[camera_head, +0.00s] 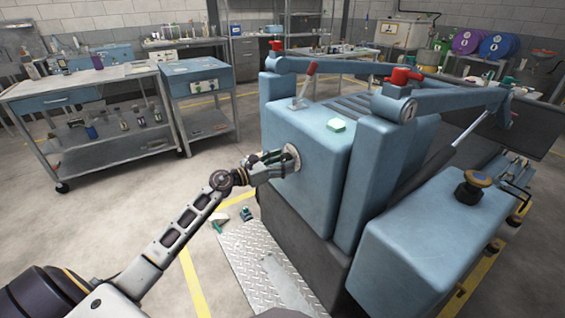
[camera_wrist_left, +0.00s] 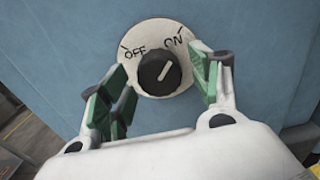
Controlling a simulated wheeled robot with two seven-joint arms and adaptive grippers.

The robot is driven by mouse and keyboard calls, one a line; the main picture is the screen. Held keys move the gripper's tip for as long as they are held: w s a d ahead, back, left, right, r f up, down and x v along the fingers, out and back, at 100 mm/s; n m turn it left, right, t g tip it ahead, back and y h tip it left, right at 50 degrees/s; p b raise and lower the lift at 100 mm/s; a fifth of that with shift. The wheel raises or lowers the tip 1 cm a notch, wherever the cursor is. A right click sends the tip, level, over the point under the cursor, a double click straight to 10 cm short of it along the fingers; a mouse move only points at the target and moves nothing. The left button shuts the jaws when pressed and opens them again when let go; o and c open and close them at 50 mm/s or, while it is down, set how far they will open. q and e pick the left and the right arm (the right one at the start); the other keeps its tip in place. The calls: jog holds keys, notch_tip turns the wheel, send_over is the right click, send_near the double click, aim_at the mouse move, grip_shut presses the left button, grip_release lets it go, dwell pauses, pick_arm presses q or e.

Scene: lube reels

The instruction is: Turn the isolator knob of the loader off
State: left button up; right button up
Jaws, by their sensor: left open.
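The isolator knob (camera_wrist_left: 160,74) is a round black knob with a white pointer line, on a white round plate (camera_wrist_left: 143,32) marked OFF at upper left and ON at upper right. The line points up and right, toward ON. The plate (camera_head: 292,159) also shows on the left face of the blue loader (camera_head: 318,150) in the head view, where the knob is hidden by my gripper. My left gripper (camera_head: 273,161) is open in front of the plate, its green-padded fingers on either side of the knob, with visible gaps. My right gripper is not in view.
A metal tread plate (camera_head: 250,265) and small items (camera_head: 246,213) lie on the floor below. A grey workbench (camera_head: 85,95) and blue cabinet (camera_head: 197,85) stand at the left, with open floor before them.

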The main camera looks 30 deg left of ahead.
pick_arm(q)
jog(key=shift+w, duration=0.15)
jog(key=shift+c, duration=0.4)
jog(key=c, duration=1)
jog(key=shift+o, duration=0.2)
